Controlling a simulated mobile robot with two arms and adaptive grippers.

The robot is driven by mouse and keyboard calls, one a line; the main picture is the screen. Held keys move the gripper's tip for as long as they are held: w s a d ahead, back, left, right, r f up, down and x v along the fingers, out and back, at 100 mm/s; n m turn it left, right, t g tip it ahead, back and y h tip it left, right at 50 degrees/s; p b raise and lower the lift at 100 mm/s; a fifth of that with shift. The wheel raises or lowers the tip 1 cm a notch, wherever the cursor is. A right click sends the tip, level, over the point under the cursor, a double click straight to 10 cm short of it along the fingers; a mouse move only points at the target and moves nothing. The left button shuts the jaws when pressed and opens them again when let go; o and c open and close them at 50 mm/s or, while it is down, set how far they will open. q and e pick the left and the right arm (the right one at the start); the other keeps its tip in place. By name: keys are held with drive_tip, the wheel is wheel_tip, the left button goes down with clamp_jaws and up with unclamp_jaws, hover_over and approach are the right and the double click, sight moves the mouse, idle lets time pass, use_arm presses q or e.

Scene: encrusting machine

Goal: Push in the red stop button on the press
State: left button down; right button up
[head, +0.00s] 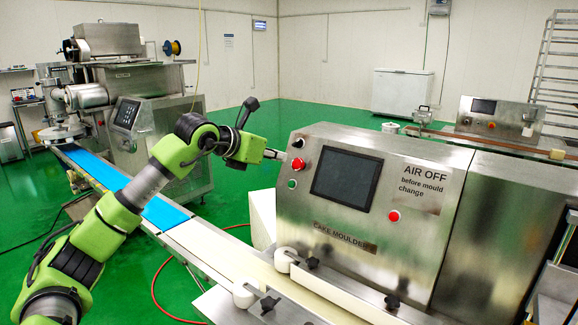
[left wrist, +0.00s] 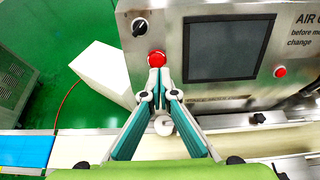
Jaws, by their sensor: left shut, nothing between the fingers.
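The press is a steel machine labelled CAKE MOULDER (head: 345,238), with a dark screen (head: 346,179) on its front. A red button (head: 298,163) sits left of the screen, between a black knob above and a green button (head: 292,184) below. A second red button (head: 393,216) sits right of the screen. My left gripper (head: 282,156) is shut and empty, its tips just left of the first red button. In the left wrist view the closed fingertips (left wrist: 157,68) overlap the lower edge of that red button (left wrist: 156,57). I cannot tell whether they touch it. My right gripper is not in view.
A conveyor with a blue belt (head: 125,184) runs along the left of the press. White rollers and black clamp knobs (head: 392,301) stand low in front of the panel. A white box (left wrist: 93,73) stands beside the press. Open green floor lies behind.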

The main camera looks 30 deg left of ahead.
use_arm(q)
drive_tip(key=a+b+v, duration=0.1)
drive_tip(key=v, duration=0.5)
drive_tip(key=shift+s+f+b, duration=0.15)
drive_tip(key=shift+f+b, duration=0.05)
drive_tip(key=shift+b, duration=0.1)
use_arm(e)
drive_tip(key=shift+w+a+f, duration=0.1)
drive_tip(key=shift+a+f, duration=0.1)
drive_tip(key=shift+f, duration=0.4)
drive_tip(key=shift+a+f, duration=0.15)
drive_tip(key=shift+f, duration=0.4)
use_arm(q)
drive_tip(key=shift+d+r, duration=0.1)
drive_tip(key=shift+d, duration=0.05)
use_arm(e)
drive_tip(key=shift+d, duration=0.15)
use_arm(q)
drive_tip(key=shift+s, duration=0.1)
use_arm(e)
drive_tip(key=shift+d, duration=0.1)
